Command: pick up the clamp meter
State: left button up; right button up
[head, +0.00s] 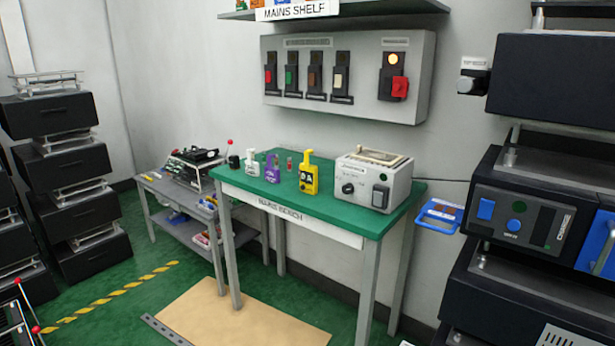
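On the green top of the mains bench (330,207) stands a row of small upright hand-held devices. A yellow one (308,178) with a narrow head and dark face details stands to the left of the grey box. A purple one (272,168) and a white one (252,162) stand to its left. Each could be the clamp meter; the yellow one looks most like it, but the details are too small to be sure. Nothing holds any of them. Neither of my grippers is in view.
A grey box with a knob (373,183) stands on the bench's right part. A grey switch panel (345,78) hangs above. A lower side table (180,200) stands left, black equipment racks (530,215) right. A tan mat (240,315) lies on the floor before the bench.

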aim_at(309, 173)
jog(key=z, duration=2.7)
jog(key=u, duration=2.7)
jog(key=i+j+u, duration=0.1)
jog(key=i+j, duration=0.3)
jog(key=i, duration=0.15)
jog(key=i+j+u, duration=0.1)
jog(key=i+j, duration=0.3)
jog(key=i, duration=0.1)
